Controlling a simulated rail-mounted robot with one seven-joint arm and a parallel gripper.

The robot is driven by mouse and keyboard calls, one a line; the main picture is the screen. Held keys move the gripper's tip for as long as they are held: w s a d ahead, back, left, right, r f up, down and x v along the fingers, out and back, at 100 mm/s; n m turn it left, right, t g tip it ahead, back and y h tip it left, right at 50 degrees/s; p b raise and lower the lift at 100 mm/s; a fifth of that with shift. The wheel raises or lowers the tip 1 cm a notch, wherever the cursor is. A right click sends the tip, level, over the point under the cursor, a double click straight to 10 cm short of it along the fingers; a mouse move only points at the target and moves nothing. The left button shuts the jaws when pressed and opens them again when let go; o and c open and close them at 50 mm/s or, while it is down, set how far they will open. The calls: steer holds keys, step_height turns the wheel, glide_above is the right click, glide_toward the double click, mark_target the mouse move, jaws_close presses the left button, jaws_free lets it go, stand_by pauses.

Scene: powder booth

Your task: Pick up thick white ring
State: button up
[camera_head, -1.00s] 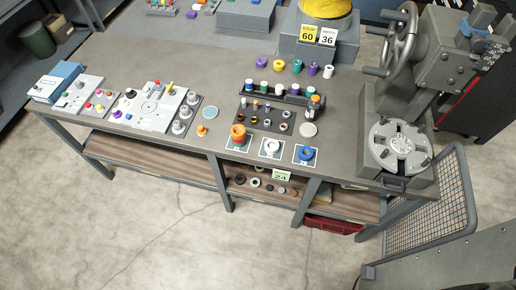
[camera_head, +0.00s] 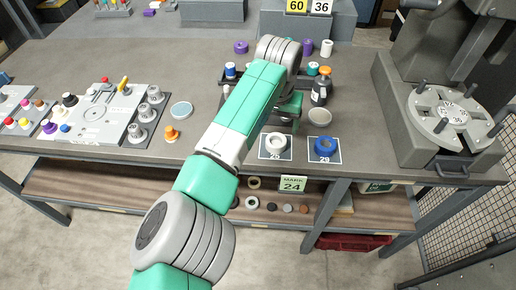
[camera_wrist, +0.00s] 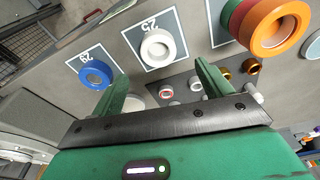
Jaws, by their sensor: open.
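The thick white ring (camera_head: 277,142) lies flat on the white-bordered card marked 25 (camera_head: 268,156) at the bench's front edge. In the wrist view the ring (camera_wrist: 158,47) sits whole and unobstructed on its card, beyond the fingertips and between their lines. My gripper (camera_wrist: 160,78) has its two green fingers wide apart with nothing held between them. In the head view my gripper (camera_head: 290,108) is partly hidden by my arm, over the small-parts tray just behind the ring, and apart from the ring.
A blue ring (camera_head: 325,147) lies on the card marked 29, beside the white ring. Stacked orange, red and green rings (camera_wrist: 272,25) stand on its other side. Small parts fill the tray (camera_wrist: 150,88) under the fingers.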

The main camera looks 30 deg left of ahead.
mark_target(276, 144)
steer(key=shift+w+d+f+b, duration=0.15)
steer(key=shift+f+b, duration=0.1)
steer(key=shift+f, duration=0.4)
steer(key=shift+w+f+b, duration=0.1)
steer(key=shift+f+b, duration=0.1)
steer(key=shift+f, duration=0.4)
step_height(276, 144, down, 5)
steer(key=b, duration=0.2)
steer(key=shift+w+f+b, duration=0.1)
steer(key=shift+w+b, duration=0.05)
steer(key=shift+b, duration=0.15)
steer(key=c, duration=1.2)
steer(key=shift+r+p, duration=0.4)
steer(key=shift+r, duration=0.2)
step_height(276, 144, up, 3)
steer(key=shift+r+p, duration=0.2)
steer(key=shift+p, duration=0.7)
steer(key=s+d+p, duration=0.1)
steer(key=s, duration=0.4)
steer(key=s+d+p, duration=0.1)
steer(key=s+p, duration=0.1)
steer(key=s, duration=0.3)
steer(key=s+d+p, duration=0.1)
steer(key=s+d, duration=0.1)
steer(key=s, duration=0.3)
steer(key=shift+s+r+p, duration=0.2)
steer(key=shift+r+p, duration=0.1)
